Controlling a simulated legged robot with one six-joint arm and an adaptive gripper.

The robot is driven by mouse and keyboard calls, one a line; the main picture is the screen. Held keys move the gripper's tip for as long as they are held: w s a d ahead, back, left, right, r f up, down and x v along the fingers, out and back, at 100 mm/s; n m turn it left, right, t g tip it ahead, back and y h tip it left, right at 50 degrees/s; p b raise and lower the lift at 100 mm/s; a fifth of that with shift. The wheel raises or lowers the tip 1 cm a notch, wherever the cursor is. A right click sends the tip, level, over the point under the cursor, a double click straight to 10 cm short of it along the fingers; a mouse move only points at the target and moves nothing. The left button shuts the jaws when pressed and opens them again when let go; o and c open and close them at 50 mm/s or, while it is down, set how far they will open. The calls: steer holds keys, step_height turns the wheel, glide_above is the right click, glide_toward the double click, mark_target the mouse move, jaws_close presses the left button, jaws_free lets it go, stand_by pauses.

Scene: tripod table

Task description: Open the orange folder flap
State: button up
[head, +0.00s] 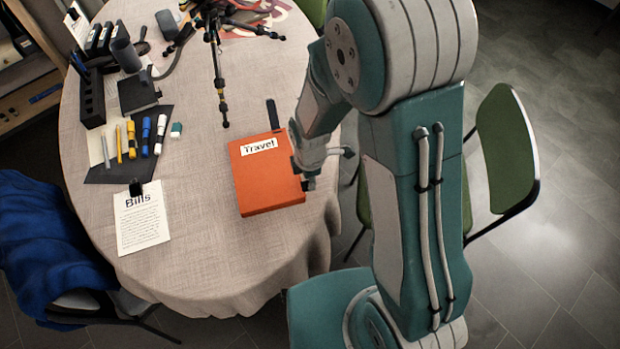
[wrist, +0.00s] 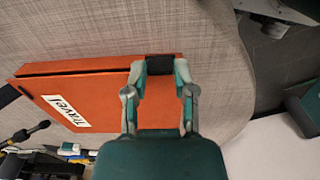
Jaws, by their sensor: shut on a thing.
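The orange folder (head: 265,188) with a white "Travel" label lies on the round table near its right edge. A black tab (wrist: 160,65) sits at that edge. My gripper (wrist: 161,70) has one finger on each side of the tab and is shut on it. In the head view my gripper (head: 306,180) is at the folder's right edge, and the arm hides part of that side. Another black strip (head: 272,114) sticks out at the folder's far edge.
A tripod (head: 220,80) stands on the table (head: 185,245) behind the folder. Markers (head: 146,135) on a dark sheet, a "Bills" paper (head: 142,220) and desk organisers are at the left. A green chair (head: 505,150) is at the right. The cloth in front of the folder is clear.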

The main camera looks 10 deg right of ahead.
steer(key=shift+s+a+r, duration=0.1)
steer(key=shift+a+r, duration=0.1)
steer(key=shift+r, duration=0.6)
steer(key=shift+w+a+r, duration=0.1)
steer(key=shift+a+r, duration=0.1)
steer(key=shift+r, duration=0.55)
steer(key=shift+s+a+r, duration=0.1)
steer(key=shift+a+r, duration=0.1)
steer(key=shift+r, duration=0.6)
steer(key=shift+s+a+r, duration=0.1)
steer(key=shift+a+r, duration=0.2)
steer(key=shift+r, duration=0.35)
steer(key=shift+s+a+r, duration=0.1)
steer(key=shift+a+r, duration=0.2)
steer(key=shift+r, duration=0.4)
steer(key=shift+a+r, duration=0.8)
steer(key=shift+r, duration=0.3)
steer(key=shift+s+a+r, duration=0.25)
steer(key=shift+a+r, duration=0.7)
steer(key=shift+a, duration=0.1)
steer(key=shift+s+a+r, duration=0.2)
steer(key=shift+a+r, duration=0.75)
steer(key=shift+a, duration=0.05)
